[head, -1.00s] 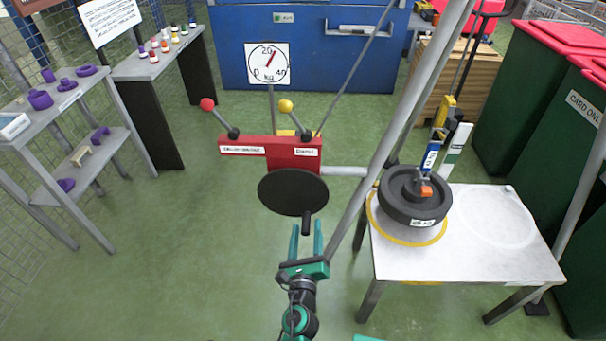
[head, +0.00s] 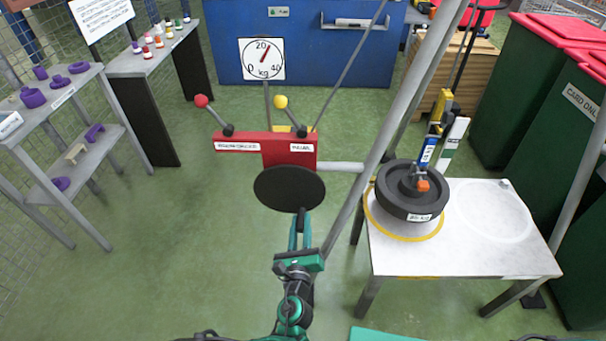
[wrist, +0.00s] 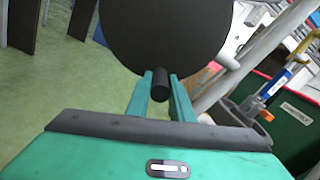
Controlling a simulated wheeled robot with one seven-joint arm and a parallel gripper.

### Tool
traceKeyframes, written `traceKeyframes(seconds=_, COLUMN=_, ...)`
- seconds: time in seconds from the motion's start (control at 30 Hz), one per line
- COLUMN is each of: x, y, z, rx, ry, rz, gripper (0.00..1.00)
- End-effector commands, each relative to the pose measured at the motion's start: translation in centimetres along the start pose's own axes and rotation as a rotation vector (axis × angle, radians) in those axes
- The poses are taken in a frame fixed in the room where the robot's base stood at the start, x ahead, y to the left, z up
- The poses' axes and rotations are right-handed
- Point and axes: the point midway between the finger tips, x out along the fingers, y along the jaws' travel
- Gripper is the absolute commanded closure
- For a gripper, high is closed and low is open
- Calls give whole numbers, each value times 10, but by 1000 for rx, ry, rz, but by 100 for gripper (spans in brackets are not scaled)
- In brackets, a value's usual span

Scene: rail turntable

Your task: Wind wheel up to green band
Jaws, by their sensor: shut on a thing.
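My gripper (head: 300,224) is shut on the dark crank handle (wrist: 159,84) that sticks out from the lower edge of the black winch disc (head: 289,188). The disc is upright on the red winch body (head: 290,151), which has a red-knobbed lever (head: 212,112) and a yellow-knobbed lever (head: 288,112). A black wheel-shaped weight (head: 405,205) with an orange part at its centre sits on the white table (head: 478,250), within a yellow ring.
A round kg dial (head: 262,60) stands behind the winch, its needle near 20. A slanted grey pole (head: 385,135) runs between winch and table. Shelves (head: 45,110) with purple items are at left, green bins (head: 545,130) at right. The green floor left of the winch is clear.

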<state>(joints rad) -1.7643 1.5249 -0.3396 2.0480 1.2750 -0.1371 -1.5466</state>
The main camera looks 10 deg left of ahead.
Motion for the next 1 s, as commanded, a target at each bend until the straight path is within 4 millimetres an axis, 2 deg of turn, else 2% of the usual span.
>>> traceKeyframes(seconds=0.03, x=-1, y=8, z=1, rx=39, ry=-1, rz=9, gripper=100)
traceKeyframes(seconds=0.3, x=-1, y=23, z=2, rx=204, ry=1, rz=12, gripper=100)
traceKeyframes(seconds=0.77, x=-1, y=26, z=3, rx=246, ry=1, rz=12, gripper=100)
traceKeyframes(seconds=1.0, x=-2, y=39, z=8, rx=396, ry=1, rz=12, gripper=100)
